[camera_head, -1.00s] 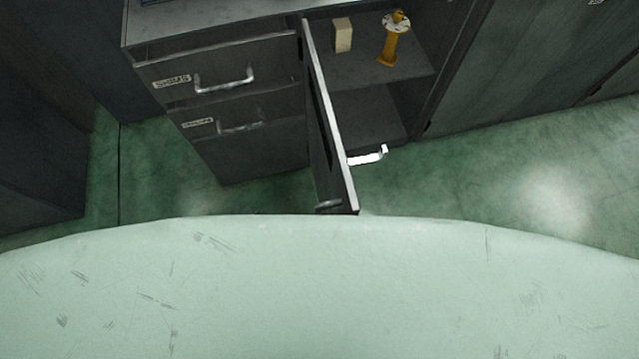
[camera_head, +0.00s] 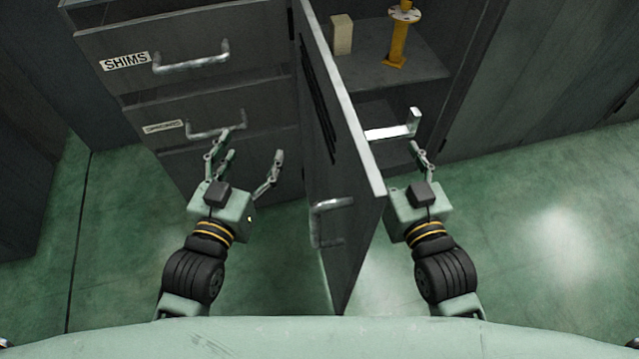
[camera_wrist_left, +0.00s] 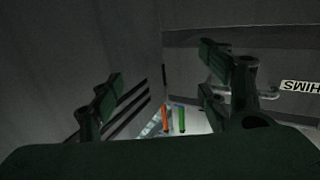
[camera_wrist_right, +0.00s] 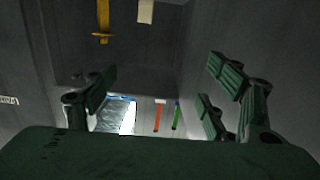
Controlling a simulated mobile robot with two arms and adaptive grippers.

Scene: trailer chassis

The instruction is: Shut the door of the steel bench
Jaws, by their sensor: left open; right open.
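The steel bench (camera_head: 110,50) is dark grey, with drawers at its left and an open cupboard at its right. Its door (camera_head: 335,130) stands swung out toward me, edge-on, with a bar handle (camera_head: 330,220) on its left face. A bright metal lever (camera_head: 395,130) sticks out on its right side. My left gripper (camera_head: 250,160) is open and empty, left of the door and in front of the drawers. My right gripper (camera_head: 418,158) is open, right of the door before the cupboard; the door partly hides it. The door's face also shows in the left wrist view (camera_wrist_left: 80,60).
In the cupboard stand a yellow flanged part (camera_head: 398,40) and a pale block (camera_head: 342,35). The drawers have bar handles (camera_head: 192,60), one labelled SHIMS. Green floor (camera_head: 550,200) is free to the right; dark cabinets (camera_head: 570,70) stand behind.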

